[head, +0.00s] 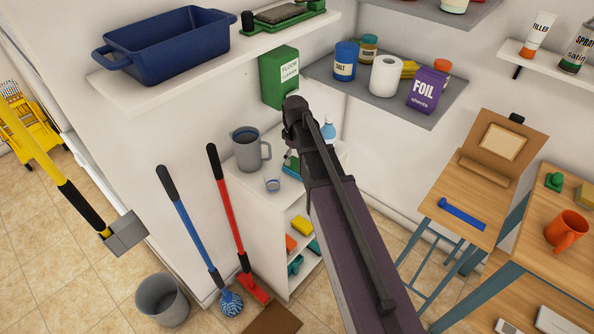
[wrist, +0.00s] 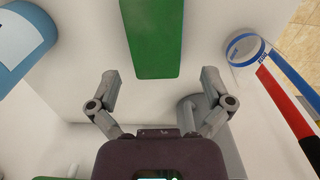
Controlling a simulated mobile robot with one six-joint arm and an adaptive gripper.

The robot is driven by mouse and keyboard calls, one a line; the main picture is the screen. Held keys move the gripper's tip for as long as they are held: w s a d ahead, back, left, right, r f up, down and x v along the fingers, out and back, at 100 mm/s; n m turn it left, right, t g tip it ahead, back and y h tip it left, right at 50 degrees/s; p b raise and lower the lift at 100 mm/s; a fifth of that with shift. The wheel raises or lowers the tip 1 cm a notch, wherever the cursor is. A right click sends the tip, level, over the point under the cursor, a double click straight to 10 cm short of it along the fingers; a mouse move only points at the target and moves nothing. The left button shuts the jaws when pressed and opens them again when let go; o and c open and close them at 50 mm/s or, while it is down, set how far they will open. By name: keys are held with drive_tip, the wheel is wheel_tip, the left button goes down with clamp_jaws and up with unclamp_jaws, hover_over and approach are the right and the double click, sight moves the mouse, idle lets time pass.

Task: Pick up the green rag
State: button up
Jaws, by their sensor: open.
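The green rag (wrist: 150,38) appears in the wrist view as a long flat green piece with straight edges. It lies at the top middle, beyond my fingertips and between their lines, and the frame's top edge cuts it off. In the head view a small green patch (head: 291,163) on the white cabinet's top may be the same rag, mostly hidden by my arm. My gripper (wrist: 160,84) is open, with nothing between its fingers and apart from the green piece. In the head view my arm hides the fingers.
A grey jug (head: 247,150) and a small clear cup (head: 272,185) stand on the white cabinet (head: 249,200), close by. A green floor cleaner box (head: 279,78) is behind. Red (head: 226,205) and blue (head: 190,225) handled tools stand at the cabinet's left.

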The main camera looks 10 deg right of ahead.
sight(296, 164)
drive_tip(key=shift+w+f+b, duration=0.1)
drive_tip(key=shift+f+b, duration=1.9)
drive_tip(key=shift+f, duration=0.2)
drive_tip(key=c, duration=0.8)
